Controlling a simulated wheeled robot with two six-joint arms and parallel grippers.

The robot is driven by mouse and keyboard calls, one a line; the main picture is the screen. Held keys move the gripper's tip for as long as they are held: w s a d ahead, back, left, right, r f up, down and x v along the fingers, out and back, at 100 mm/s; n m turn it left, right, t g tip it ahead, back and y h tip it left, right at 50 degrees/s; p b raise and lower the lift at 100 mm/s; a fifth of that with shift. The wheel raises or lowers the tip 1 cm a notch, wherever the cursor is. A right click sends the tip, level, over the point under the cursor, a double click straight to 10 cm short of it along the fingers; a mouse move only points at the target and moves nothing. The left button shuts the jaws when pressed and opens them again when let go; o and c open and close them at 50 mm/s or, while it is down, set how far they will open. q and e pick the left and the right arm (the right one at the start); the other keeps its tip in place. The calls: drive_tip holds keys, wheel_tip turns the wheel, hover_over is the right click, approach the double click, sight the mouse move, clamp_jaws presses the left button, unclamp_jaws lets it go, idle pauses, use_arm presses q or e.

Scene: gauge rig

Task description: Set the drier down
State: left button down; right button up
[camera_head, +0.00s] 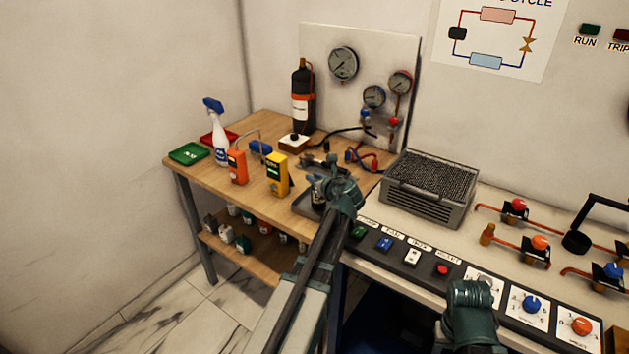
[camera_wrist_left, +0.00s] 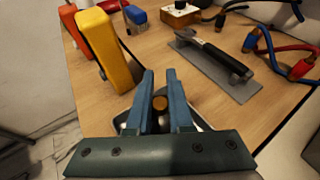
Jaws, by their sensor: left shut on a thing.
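My left gripper (camera_head: 322,186) is at the front right part of the wooden table, low over a grey tray (camera_head: 301,207). In the left wrist view its blue fingers (camera_wrist_left: 160,100) are shut on the drier (camera_wrist_left: 160,103), of which only a round copper-coloured end shows between them. The drier's body is mostly hidden by the fingers and wrist. The tray's rim also shows behind the fingers (camera_wrist_left: 203,124). I cannot tell whether the drier touches the tray. My right gripper's fingers do not show; only part of that arm is at the bottom right.
A yellow meter (camera_head: 277,175) and an orange meter (camera_head: 237,167) stand left of the gripper. A flat grey plate with a dark handle (camera_wrist_left: 215,65) lies beyond it. Red and blue hoses (camera_head: 365,160) lie to the right. The condenser unit (camera_head: 430,185) stands on the bench.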

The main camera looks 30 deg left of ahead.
use_arm(q)
drive_tip(key=shift+f, duration=0.15)
drive_tip(key=c, duration=0.8)
unclamp_jaws()
drive_tip(key=shift+s+d+r, duration=0.1)
drive_tip(key=shift+d+r, duration=0.05)
drive_tip(key=shift+r, duration=0.15)
drive_tip(key=p+v, duration=0.4)
drive_tip(key=v, duration=0.7)
drive_tip(key=shift+s+d+r, duration=0.15)
drive_tip(key=shift+d, duration=0.1)
